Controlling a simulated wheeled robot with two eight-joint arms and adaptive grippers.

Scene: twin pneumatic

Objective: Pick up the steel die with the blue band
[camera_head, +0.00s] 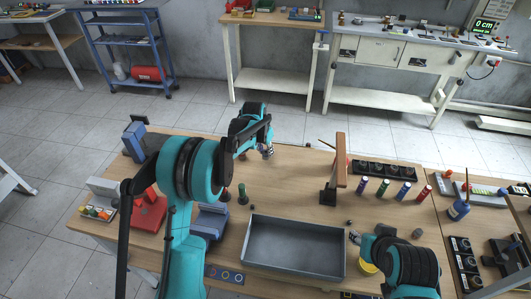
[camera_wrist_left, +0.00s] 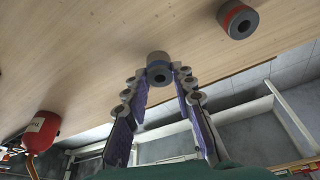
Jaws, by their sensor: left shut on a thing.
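The steel die with the blue band (camera_wrist_left: 159,66) is a short grey cylinder with a hole in its end face, between my left fingertips in the left wrist view. Its bluish band is faint there. My left gripper (camera_head: 266,146) is shut on it, over the far part of the wooden table in the head view. I cannot tell whether the die touches the tabletop. A second steel die with a red band (camera_wrist_left: 237,19) stands apart from the gripper, at the upper right of the wrist view.
A grey tray (camera_head: 247,247) lies at the table's front middle. A wooden upright on a black base (camera_head: 328,196) stands right of the left gripper, with several coloured cylinders beyond. Dark and green pegs (camera_head: 242,194) stand behind the tray. Bare wood lies around the gripper.

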